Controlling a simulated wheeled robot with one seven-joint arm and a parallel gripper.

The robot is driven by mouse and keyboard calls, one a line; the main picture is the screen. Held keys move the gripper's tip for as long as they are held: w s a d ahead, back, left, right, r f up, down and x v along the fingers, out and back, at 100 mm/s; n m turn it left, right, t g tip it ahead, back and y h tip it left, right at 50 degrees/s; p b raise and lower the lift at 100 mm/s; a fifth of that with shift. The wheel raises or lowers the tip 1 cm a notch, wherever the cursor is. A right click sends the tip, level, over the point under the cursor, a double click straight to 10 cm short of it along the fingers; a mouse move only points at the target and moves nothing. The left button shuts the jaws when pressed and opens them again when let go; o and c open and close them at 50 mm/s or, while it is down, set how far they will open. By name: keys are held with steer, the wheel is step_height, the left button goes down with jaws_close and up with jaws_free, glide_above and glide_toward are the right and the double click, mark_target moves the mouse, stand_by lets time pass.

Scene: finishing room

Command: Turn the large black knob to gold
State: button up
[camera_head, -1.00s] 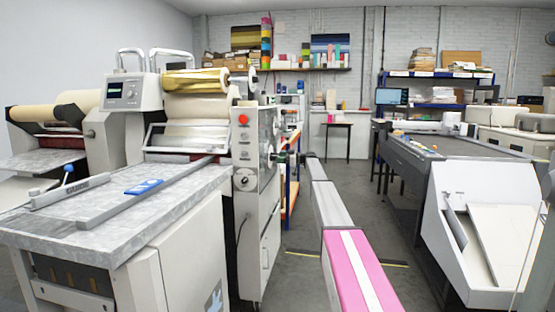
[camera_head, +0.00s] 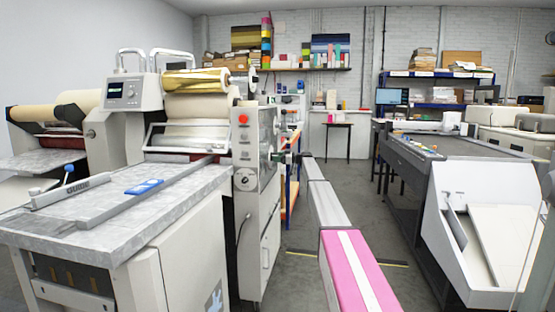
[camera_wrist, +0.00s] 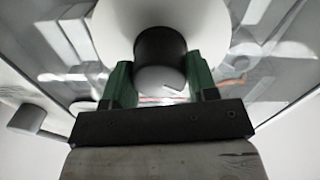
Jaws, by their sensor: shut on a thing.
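The large black knob (camera_wrist: 160,62) shows in the wrist view as a dark cylinder in front of a round white plate (camera_wrist: 115,25). My gripper (camera_wrist: 160,88) has its two green fingers on either side of the knob and is shut on it. In the head view my gripper (camera_head: 283,157) reaches the right side panel of the laminating machine (camera_head: 257,150). The knob is mostly hidden there by the gripper. The knob's pointer and the gold mark cannot be made out.
My pink and grey arm stretches along the machine's right side. A red button (camera_head: 243,119) and a smaller round dial (camera_head: 245,180) sit on the machine's front panel. A long dark table (camera_head: 440,151) stands to the right, with open floor between.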

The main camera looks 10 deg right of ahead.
steer(key=m, duration=0.6)
steer(key=shift+m, duration=2.6)
steer(key=o, duration=0.9)
steer(key=shift+o, duration=0.2)
steer(key=shift+d, duration=0.15)
steer(key=v, duration=1)
steer(key=shift+d+r, duration=0.2)
steer(key=shift+d, duration=0.1)
